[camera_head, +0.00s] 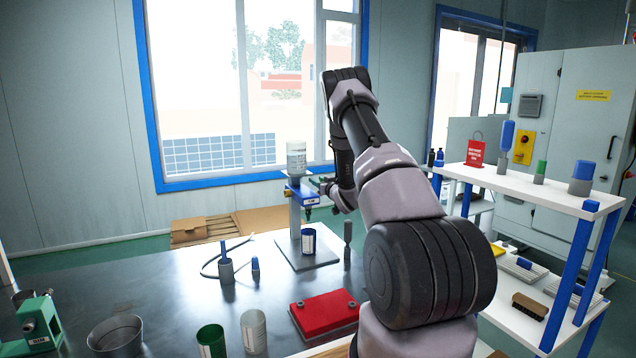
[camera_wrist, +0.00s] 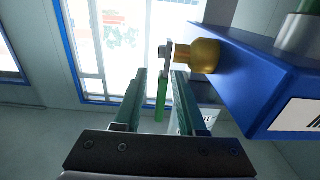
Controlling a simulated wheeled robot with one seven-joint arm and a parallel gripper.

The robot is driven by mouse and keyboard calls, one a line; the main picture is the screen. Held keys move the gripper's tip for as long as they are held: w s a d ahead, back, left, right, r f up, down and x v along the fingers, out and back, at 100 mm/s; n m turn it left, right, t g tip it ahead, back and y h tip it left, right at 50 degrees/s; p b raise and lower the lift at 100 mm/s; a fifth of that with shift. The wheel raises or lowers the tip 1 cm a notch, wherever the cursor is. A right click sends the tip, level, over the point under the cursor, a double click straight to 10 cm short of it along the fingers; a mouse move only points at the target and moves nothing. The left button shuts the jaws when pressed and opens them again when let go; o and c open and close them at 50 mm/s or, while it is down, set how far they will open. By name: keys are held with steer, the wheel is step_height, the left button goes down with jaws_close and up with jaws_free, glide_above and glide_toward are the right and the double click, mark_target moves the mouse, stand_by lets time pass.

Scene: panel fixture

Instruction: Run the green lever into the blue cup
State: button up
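The blue dispenser (camera_head: 302,194) stands on a post over a grey base and holds an upturned white bottle (camera_head: 296,158). The blue cup (camera_head: 308,242) stands upright on that base, below the dispenser. In the wrist view, the dispenser's blue body (camera_wrist: 235,75) fills the right side, with a brass fitting (camera_wrist: 203,56) and a grey bracket. The green lever (camera_wrist: 160,100) hangs from the bracket. My gripper (camera_wrist: 160,78) is open, its fingers on either side of the lever in the picture; contact is not visible. In the head view, my gripper (camera_head: 322,186) is at the dispenser's right side, partly hidden.
A red plate (camera_head: 328,312), green cup (camera_head: 211,342), grey cup (camera_head: 253,332) and metal bowl (camera_head: 116,338) are at the front. A green device (camera_head: 40,325) stands at left. A dark upright tool (camera_head: 347,240) is right of the base. The table's left middle is mostly clear.

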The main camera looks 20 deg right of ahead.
jaws_close()
steer(key=shift+w, duration=0.1)
steer(key=shift+w+f+g, duration=0.4)
steer(key=shift+f+g, duration=0.2)
steer(key=shift+g, duration=0.95)
steer(key=shift+w+f+g, duration=0.35)
steer(key=shift+f+g, duration=0.25)
steer(key=shift+g, duration=1)
steer(key=shift+w+f+g, duration=0.4)
steer(key=shift+f+g, duration=0.2)
steer(key=shift+g, duration=0.95)
steer(key=shift+f, duration=0.1)
jaws_free()
